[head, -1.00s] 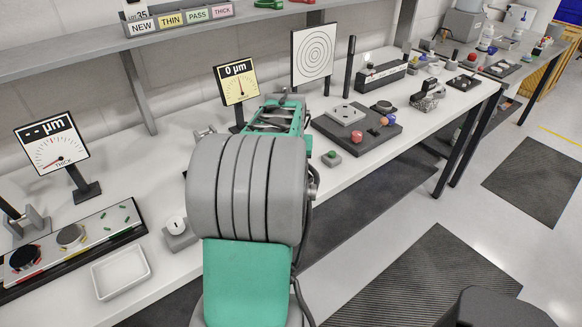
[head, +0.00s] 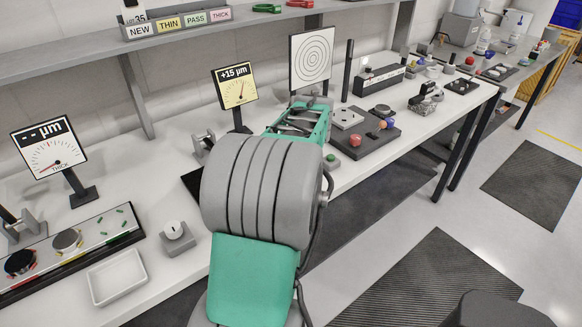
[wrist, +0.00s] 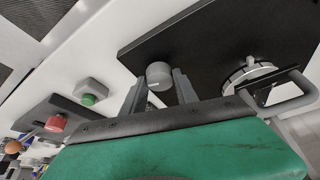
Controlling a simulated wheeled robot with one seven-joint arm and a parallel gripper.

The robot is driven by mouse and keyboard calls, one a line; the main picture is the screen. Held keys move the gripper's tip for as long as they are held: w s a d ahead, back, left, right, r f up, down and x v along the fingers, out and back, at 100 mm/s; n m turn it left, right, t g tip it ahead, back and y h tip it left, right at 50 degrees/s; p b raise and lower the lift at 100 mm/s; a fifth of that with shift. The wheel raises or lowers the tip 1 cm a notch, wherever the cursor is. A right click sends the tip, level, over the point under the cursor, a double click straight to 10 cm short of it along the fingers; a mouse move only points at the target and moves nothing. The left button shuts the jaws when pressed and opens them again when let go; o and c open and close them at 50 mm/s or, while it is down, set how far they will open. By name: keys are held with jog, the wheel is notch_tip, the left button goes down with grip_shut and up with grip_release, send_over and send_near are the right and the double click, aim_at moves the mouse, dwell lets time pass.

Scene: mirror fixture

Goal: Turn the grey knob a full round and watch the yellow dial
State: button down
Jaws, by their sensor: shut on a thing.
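The grey knob (wrist: 160,74) stands on a black plate (wrist: 220,42) in the wrist view. It is round, with a pale line on its top. My gripper (wrist: 159,80) is shut on it, one finger on each side. In the head view my arm hides the knob and the fingers. The yellow dial (head: 236,92) stands upright behind my arm in the head view. Its display reads +15 µm and its needle points up, slightly to the right.
A silver round mount with a handle (wrist: 250,75) is right of the knob in the wrist view. A green button (wrist: 90,98) and a red knob (wrist: 57,123) are left. In the head view, a white dial (head: 50,150) and a white tray (head: 117,277) stand left.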

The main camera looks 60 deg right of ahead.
jog(key=c, duration=0.9)
grip_release()
jog(key=shift+c, duration=0.2)
jog(key=v, duration=0.7)
jog(key=shift+a+r, duration=0.15)
jog(key=shift+r, duration=0.2)
jog(key=shift+s, duration=0.15)
